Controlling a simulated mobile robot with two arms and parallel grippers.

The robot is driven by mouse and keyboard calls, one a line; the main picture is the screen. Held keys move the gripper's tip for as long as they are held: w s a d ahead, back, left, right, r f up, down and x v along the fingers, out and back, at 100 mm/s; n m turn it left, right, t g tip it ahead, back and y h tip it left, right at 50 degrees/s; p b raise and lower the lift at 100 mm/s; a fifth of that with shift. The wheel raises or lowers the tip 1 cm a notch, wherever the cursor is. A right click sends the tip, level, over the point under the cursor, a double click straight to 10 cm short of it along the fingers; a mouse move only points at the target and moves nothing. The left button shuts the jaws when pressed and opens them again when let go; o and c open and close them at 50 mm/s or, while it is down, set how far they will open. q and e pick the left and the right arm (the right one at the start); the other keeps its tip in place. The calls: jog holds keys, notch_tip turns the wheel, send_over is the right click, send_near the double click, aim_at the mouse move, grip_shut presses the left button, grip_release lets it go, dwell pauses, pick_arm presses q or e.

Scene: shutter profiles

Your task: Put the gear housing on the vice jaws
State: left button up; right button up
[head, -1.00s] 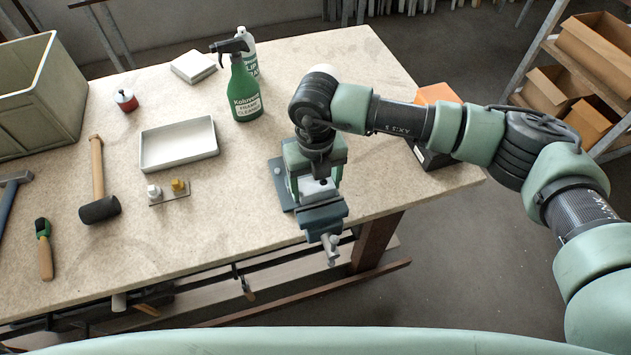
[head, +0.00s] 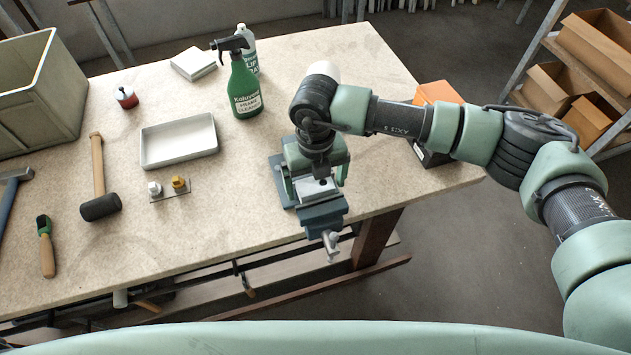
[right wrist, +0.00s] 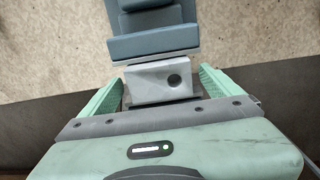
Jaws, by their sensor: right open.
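The gear housing (right wrist: 148,84) is a light grey block with a round dark hole. In the right wrist view it sits at the blue-grey vice (right wrist: 155,45), on or against its jaws; the exact contact is hidden. In the head view the housing (head: 318,189) shows partly below my right gripper (head: 315,178), above the vice's front jaw (head: 322,214). My right gripper is open, with one green finger on each side of the housing and a narrow gap at each, as the right wrist view (right wrist: 160,88) shows. My left gripper is not in view.
A white tray (head: 178,142), a green spray bottle (head: 244,88), a mallet (head: 99,207) and a small plate with two fittings (head: 170,190) lie left of the vice. An orange-topped box (head: 437,93) stands behind my right arm. The table's front edge is close to the vice.

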aim_at(316, 185)
notch_tip(316, 185, up, 12)
jog(key=b, duration=0.3)
